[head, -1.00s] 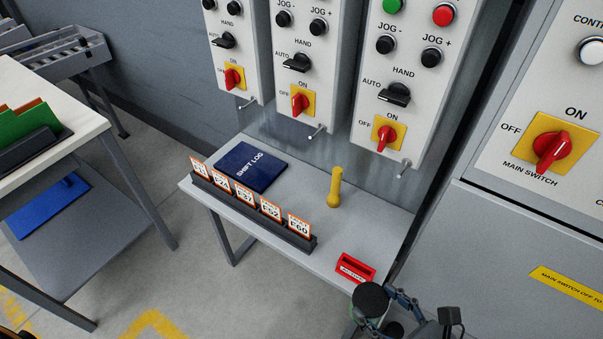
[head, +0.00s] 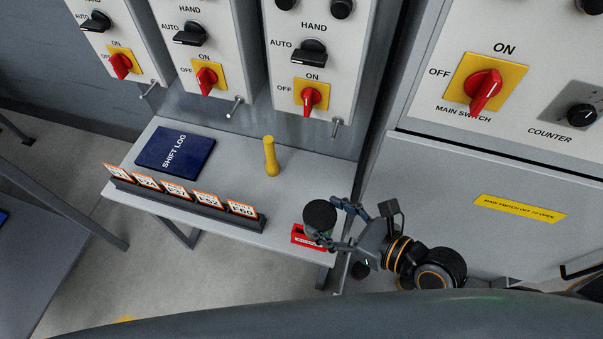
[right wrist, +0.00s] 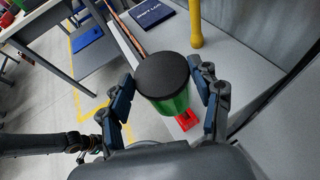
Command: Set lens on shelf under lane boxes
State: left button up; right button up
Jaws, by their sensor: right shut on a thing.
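The lens (head: 320,216) is a short cylinder with a black top; the right wrist view shows its green side (right wrist: 172,100). My right gripper (head: 334,222) is shut on it, with one finger on each side, at the right end of the grey shelf (head: 285,208). The lens appears to be above the shelf and partly covers a small red holder (head: 300,236). The lane boxes (head: 312,60) are white panels with black knobs and red switches on the wall above the shelf.
A blue shift log (head: 176,152), a yellow upright handle (head: 270,158) and a black rack of orange-edged cards (head: 185,200) occupy the shelf. A main switch cabinet (head: 460,190) stands to the right. Bare shelf lies between the yellow handle and the red holder.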

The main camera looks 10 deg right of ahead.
jog(key=shift+w+d+f+b, duration=0.3)
jog(key=shift+w+f+b, duration=0.4)
jog(key=shift+w+f, duration=1.5)
jog(key=shift+w+d+f+b, duration=0.3)
jog(key=shift+w+f+b, duration=0.45)
jog(key=shift+w+f, duration=1.4)
jog(key=shift+w+d+f+b, duration=0.3)
jog(key=shift+w+f+b, duration=0.4)
jog(key=shift+w+f, duration=1.5)
jog(key=shift+w+r, duration=0.1)
jog(key=o, duration=0.9)
jog(key=shift+c, duration=0.2)
